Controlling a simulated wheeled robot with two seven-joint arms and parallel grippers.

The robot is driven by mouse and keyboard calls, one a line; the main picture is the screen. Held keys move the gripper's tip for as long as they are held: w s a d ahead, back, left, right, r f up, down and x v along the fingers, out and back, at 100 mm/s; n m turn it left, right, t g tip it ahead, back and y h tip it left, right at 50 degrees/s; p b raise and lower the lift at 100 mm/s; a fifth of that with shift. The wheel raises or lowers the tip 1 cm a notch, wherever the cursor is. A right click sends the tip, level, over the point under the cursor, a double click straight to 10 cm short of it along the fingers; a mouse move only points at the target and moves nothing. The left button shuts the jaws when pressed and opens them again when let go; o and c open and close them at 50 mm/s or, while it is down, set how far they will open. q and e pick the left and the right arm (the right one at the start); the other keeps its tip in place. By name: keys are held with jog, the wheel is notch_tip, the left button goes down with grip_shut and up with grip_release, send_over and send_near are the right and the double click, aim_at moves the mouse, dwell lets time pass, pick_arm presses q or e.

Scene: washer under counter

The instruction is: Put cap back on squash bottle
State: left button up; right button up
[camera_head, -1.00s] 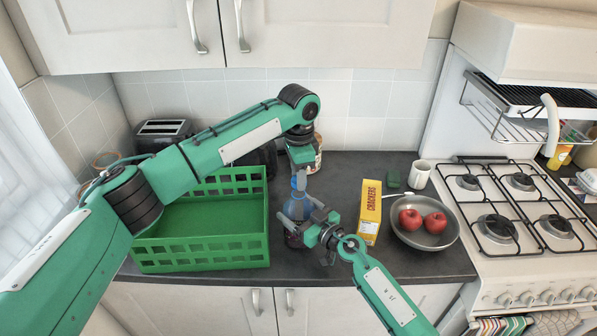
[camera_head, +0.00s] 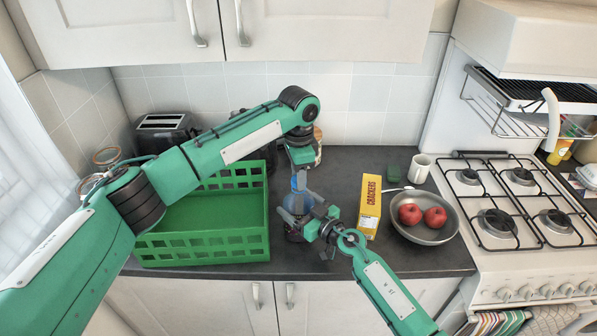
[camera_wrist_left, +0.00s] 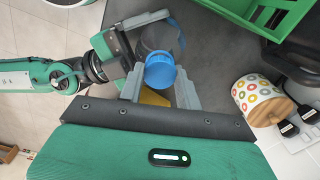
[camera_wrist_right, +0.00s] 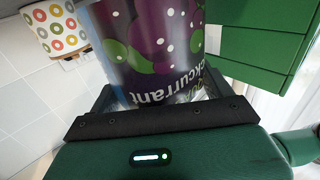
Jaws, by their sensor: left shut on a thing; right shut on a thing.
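The squash bottle (camera_head: 292,222) is dark and stands on the counter, partly hidden by my grippers in the head view. In the right wrist view its purple blackcurrant label (camera_wrist_right: 150,45) fills the space between the fingers. My right gripper (camera_head: 302,214) is shut on the bottle's body. The blue cap (camera_wrist_left: 160,72) lies between the fingertips of my left gripper (camera_wrist_left: 158,92), which is shut on it from above. In the left wrist view the cap overlaps the bottle's dark body (camera_wrist_left: 158,38). I cannot tell whether the cap touches the bottle's neck.
A green crate (camera_head: 200,248) stands just left of the bottle. A yellow crackers box (camera_head: 369,208) and a pan (camera_head: 427,236) with two red apples are to the right. A patterned jar with a wooden lid (camera_wrist_left: 252,98) and a toaster (camera_head: 165,130) stand at the back.

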pick_arm(q)
jog(key=shift+f, duration=0.35)
pick_arm(e)
jog(key=c, duration=0.5)
pick_arm(q)
jog(key=m, duration=1.1)
jog(key=shift+m, duration=0.3)
jog(key=m, duration=0.7)
jog(key=shift+w+m, duration=0.1)
jog(key=shift+m, duration=0.2)
jog(key=m, duration=1)
